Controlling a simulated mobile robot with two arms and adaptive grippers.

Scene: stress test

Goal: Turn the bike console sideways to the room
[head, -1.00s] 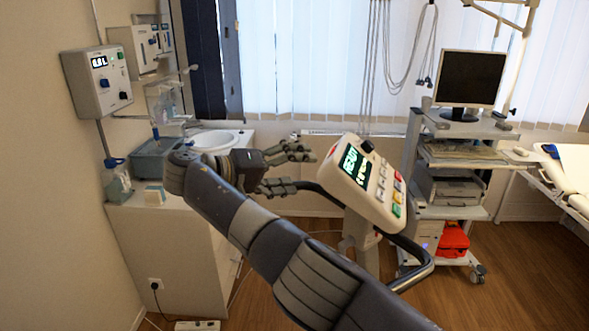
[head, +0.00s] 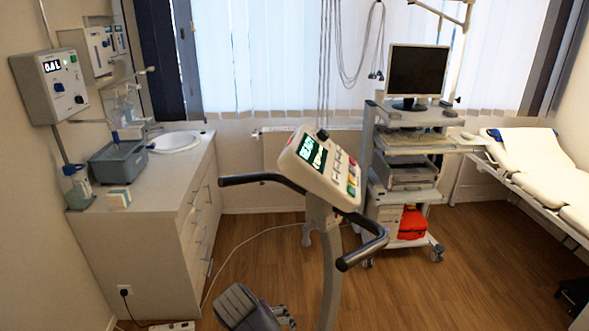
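The bike console (head: 322,168) is a cream box with a lit green display and several coloured buttons. It sits tilted on a pale post (head: 331,265), its face turned up and towards me. The dark handlebar (head: 262,178) reaches out to the left, and its other grip (head: 362,250) comes forward on the right. My other gripper is out of view.
A sink cabinet (head: 150,205) stands left. A trolley (head: 405,165) with a monitor (head: 417,72) stands behind the console, with an examination couch (head: 550,180) at the right. A cable crosses the floor; wooden floor (head: 480,270) is open at right.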

